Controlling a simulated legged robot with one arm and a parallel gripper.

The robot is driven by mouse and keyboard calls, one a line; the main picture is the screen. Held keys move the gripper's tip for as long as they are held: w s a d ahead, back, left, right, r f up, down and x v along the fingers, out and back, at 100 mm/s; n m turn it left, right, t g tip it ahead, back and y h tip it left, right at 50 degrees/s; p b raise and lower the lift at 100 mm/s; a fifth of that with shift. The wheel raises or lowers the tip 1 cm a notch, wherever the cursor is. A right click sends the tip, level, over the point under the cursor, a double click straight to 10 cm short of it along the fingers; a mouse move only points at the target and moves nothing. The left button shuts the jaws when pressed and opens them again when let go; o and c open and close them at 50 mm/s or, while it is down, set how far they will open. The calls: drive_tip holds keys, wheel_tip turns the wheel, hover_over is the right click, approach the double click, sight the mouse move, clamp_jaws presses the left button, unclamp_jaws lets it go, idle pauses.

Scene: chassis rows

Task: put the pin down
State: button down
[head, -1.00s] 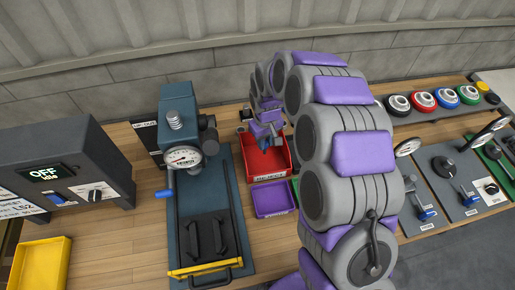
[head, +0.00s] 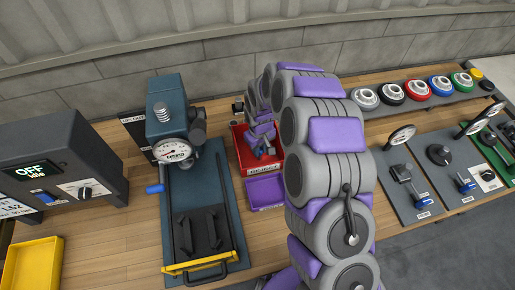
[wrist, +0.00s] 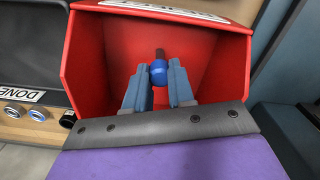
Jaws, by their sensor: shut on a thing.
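My gripper (wrist: 158,82) is shut on the pin (wrist: 158,72), which has a blue collar and a dark stem. In the wrist view the pin sits between the two fingertips, inside the outline of the red bin (wrist: 88,58). Its dark stem points toward the bin's far side. I cannot tell whether it touches the bin. In the head view my gripper (head: 262,146) is at the red bin (head: 240,141), whose front label seems to read REJECT. The pin is too small to make out clearly there.
A purple tray (head: 265,194) lies just in front of the bin. A blue-grey press with a gauge (head: 172,151) stands to its left. A control box (head: 60,165) and a yellow tray (head: 32,268) are further left. Panels with levers (head: 443,165) lie to the right.

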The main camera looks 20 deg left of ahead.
sight(261, 150)
drive_tip(key=shift+d+r, duration=0.1)
drive_tip(key=shift+d, duration=0.55)
drive_tip(key=c, duration=1.4)
unclamp_jaws()
drive_tip(key=shift+a+f, duration=0.2)
drive_tip(key=o, duration=0.4)
drive_tip(key=shift+a+f, duration=0.25)
drive_tip(key=shift+a, duration=0.65)
drive_tip(key=shift+o, duration=0.2)
drive_tip(key=shift+d+r, duration=0.35)
drive_tip(key=shift+d, duration=0.5)
drive_tip(key=shift+d+r, duration=0.1)
drive_tip(key=shift+r, duration=0.15)
drive_tip(key=r, duration=0.2)
drive_tip(key=a+r+p, duration=0.1)
drive_tip(key=r, duration=0.3)
drive_tip(key=shift+a+r+p, duration=0.35)
drive_tip(key=shift+r, duration=0.05)
drive_tip(key=r, duration=0.2)
drive_tip(key=d+r, duration=0.1)
drive_tip(key=r, duration=0.1)
drive_tip(key=shift+d+r+p, duration=0.1)
drive_tip(key=shift+r+p, duration=0.25)
drive_tip(key=shift+r, duration=0.05)
